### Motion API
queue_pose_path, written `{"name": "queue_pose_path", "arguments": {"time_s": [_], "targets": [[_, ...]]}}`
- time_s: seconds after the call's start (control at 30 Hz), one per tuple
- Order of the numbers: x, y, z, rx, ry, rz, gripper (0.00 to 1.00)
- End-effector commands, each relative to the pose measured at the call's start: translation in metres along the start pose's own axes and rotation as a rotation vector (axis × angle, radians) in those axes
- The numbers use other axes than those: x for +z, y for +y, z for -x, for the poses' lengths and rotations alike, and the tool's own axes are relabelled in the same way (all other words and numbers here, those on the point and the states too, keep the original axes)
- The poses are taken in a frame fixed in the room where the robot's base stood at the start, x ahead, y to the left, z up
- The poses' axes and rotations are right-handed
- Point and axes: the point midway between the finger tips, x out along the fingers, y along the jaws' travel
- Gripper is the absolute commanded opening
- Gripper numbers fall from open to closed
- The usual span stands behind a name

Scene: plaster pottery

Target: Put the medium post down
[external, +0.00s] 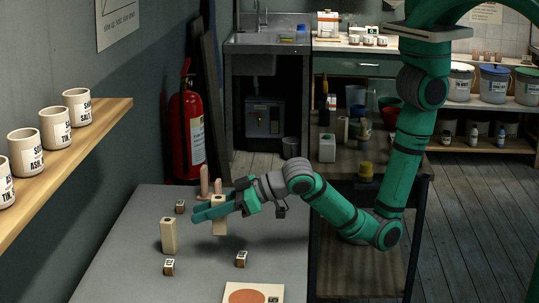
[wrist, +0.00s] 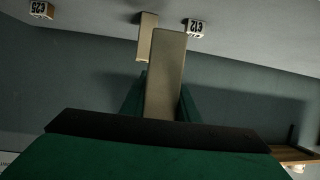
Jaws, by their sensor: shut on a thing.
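A pale, upright post (external: 219,227) is held between the fingers of my gripper (external: 216,208), which is shut on it. The fingers cover part of the post. I cannot tell whether its foot touches the grey table (external: 135,270). In the wrist view the held post (wrist: 166,75) rises from between the green fingers. A second pale post (external: 168,236) stands on the table to the left of my gripper, apart from the held one. It also shows in the wrist view (wrist: 147,38), just behind the held post.
Small labelled cubes stand around the posts: one at the back left (external: 180,206), one in front (external: 169,267), one at the right (external: 241,258). Pinkish pegs (external: 204,182) stand behind my gripper. A card with an orange disc (external: 230,290) lies at the front.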

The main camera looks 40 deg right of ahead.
Motion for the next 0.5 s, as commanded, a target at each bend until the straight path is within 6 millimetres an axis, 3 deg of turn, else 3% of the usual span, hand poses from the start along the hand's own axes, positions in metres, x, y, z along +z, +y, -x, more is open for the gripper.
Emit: {"name": "queue_pose_path", "arguments": {"time_s": [0.2,0.5], "targets": [[-0.005,0.012,0.055,0.0,0.002,-0.001,0.0],[-0.006,0.02,0.096,-0.001,0.001,0.0,0.0]]}}
